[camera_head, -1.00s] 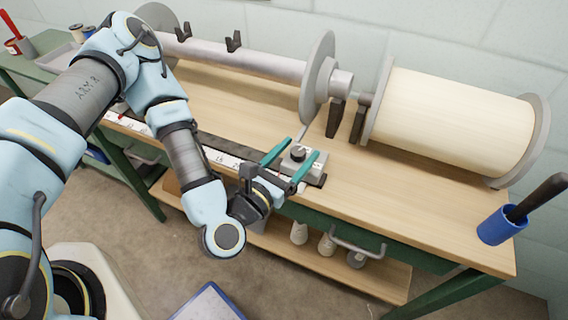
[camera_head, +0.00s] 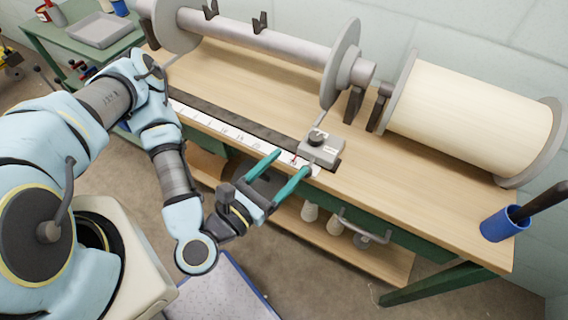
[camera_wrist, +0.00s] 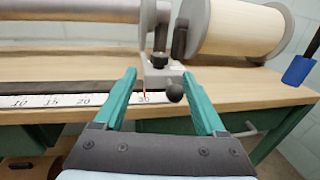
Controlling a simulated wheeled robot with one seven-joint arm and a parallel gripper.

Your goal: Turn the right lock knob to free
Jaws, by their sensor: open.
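A grey lock block (camera_head: 330,151) sits at the right end of the dark rail on the bench. A dark round knob (camera_head: 316,138) is on its top; the knob also shows in the wrist view (camera_wrist: 159,60). A black ball (camera_wrist: 174,93) is at the block's front in the wrist view, near my right finger. I cannot tell which way the knob is turned. My gripper (camera_head: 291,162) is open, with two teal fingers pointing at the block from its front left. In the wrist view the fingers (camera_wrist: 159,74) flank the block's lower front, with nothing held.
A numbered white scale (camera_head: 220,128) runs along the bench front, with a red pointer (camera_wrist: 145,95) by the block. A grey beam with flanges (camera_head: 342,65) and a cream roll (camera_head: 470,115) stand behind. A blue cup (camera_head: 503,224) is at the right. A drawer handle (camera_head: 362,229) is below.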

